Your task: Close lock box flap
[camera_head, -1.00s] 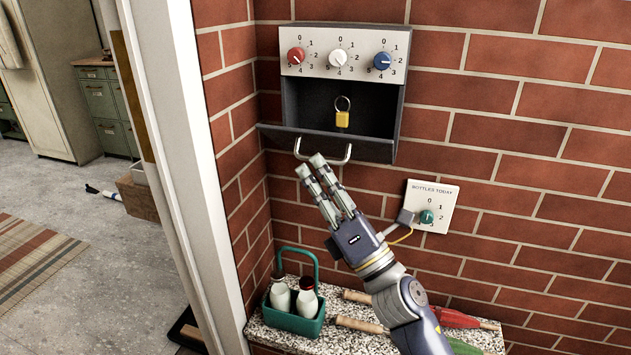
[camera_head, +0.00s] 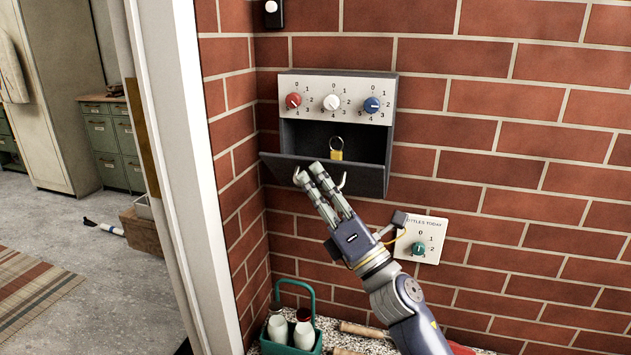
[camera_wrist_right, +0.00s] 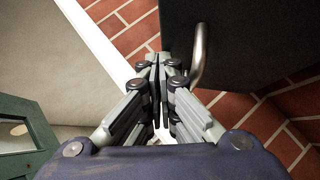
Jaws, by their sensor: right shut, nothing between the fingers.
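A dark lock box (camera_head: 391,115) hangs on the brick wall, with a red, a white and a blue dial on its white panel (camera_head: 350,84). Its flap (camera_head: 372,180) is hinged low and tilts outward, leaving the compartment open. The flap's metal handle (camera_wrist_right: 198,58) shows in the wrist view, just right of my fingers. My right gripper (camera_head: 308,172) is shut and empty, its tips in front of the flap by the handle. I cannot tell whether they touch. My left gripper is not in view.
A white plate with a green dial (camera_head: 420,248) is on the wall right of my right forearm. Below, a green bottle carrier (camera_head: 310,340) stands on a speckled ledge (camera_head: 362,343). A white door frame (camera_head: 190,150) borders the left. The wall further right is free.

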